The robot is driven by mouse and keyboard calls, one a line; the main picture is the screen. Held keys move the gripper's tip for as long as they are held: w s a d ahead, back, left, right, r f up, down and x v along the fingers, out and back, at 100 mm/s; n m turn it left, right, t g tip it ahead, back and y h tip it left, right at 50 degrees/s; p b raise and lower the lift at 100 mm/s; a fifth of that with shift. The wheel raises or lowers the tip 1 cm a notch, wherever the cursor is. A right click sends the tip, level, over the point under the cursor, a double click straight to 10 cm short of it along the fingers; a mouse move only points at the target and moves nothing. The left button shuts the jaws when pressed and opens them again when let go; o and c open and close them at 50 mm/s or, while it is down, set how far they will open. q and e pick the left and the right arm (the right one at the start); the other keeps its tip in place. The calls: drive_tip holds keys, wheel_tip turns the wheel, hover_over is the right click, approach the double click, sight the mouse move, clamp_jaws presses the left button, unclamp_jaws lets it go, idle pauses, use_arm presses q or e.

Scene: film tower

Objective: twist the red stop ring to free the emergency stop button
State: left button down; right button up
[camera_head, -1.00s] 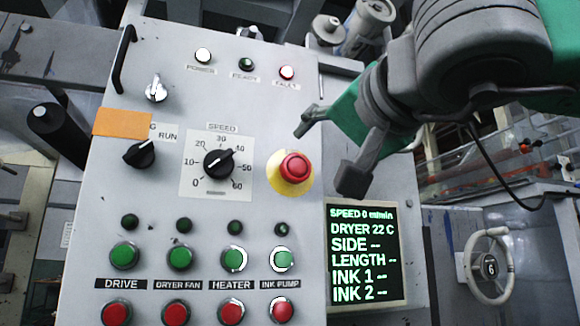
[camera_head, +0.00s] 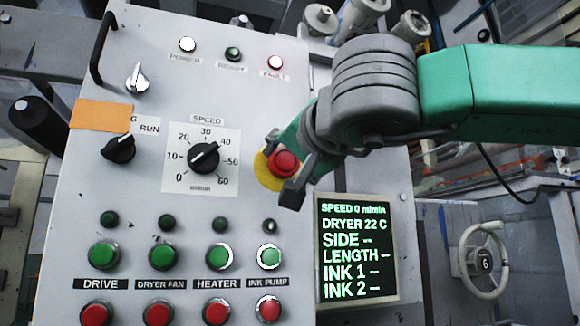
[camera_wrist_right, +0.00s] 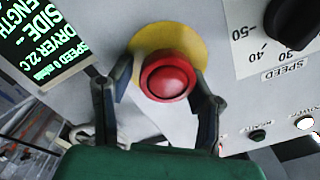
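The red emergency stop button (camera_head: 284,162) sits on a round yellow plate (camera_head: 265,174) on the grey control panel. In the right wrist view the red button (camera_wrist_right: 167,77) stands in front of the yellow plate (camera_wrist_right: 190,38). My right gripper (camera_head: 283,168) is at the button, with one finger above it and one below it in the head view. In the right wrist view its two fingers (camera_wrist_right: 160,93) are spread on either side of the button's near part. I cannot tell whether they touch it. My left gripper is not in view.
The speed dial (camera_head: 203,157) is left of the button. A lit display (camera_head: 356,248) is below right. Green push buttons (camera_head: 219,256) and red ones (camera_head: 216,311) line the lower panel. A handwheel (camera_head: 482,260) stands at right.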

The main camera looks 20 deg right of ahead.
drive_tip(key=shift+w+f, duration=0.15)
drive_tip(key=shift+f, duration=0.15)
drive_tip(key=shift+c, duration=1.1)
drive_tip(key=shift+o, duration=0.2)
drive_tip(key=shift+s+a, duration=0.2)
drive_tip(key=shift+a, duration=0.5)
drive_tip(key=shift+w+d+f, duration=0.15)
drive_tip(key=shift+d+f, duration=0.05)
drive_tip(key=shift+d, duration=0.2)
drive_tip(key=shift+c, duration=0.2)
drive_tip(key=shift+o, duration=0.2)
drive_tip(key=shift+a, duration=0.25)
drive_tip(key=shift+d+m, duration=0.1)
drive_tip(key=shift+m, duration=0.8)
drive_tip(key=m+b, duration=0.1)
drive_tip(key=m, duration=0.2)
drive_tip(key=shift+f, duration=0.1)
drive_tip(key=shift+c, duration=0.2)
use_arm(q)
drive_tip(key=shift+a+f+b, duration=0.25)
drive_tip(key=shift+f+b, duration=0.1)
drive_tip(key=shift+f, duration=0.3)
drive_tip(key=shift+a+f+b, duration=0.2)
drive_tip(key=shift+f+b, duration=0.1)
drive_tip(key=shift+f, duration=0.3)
use_arm(e)
drive_tip(key=m, duration=0.4)
drive_tip(key=shift+o, duration=0.2)
drive_tip(key=shift+m, duration=0.4)
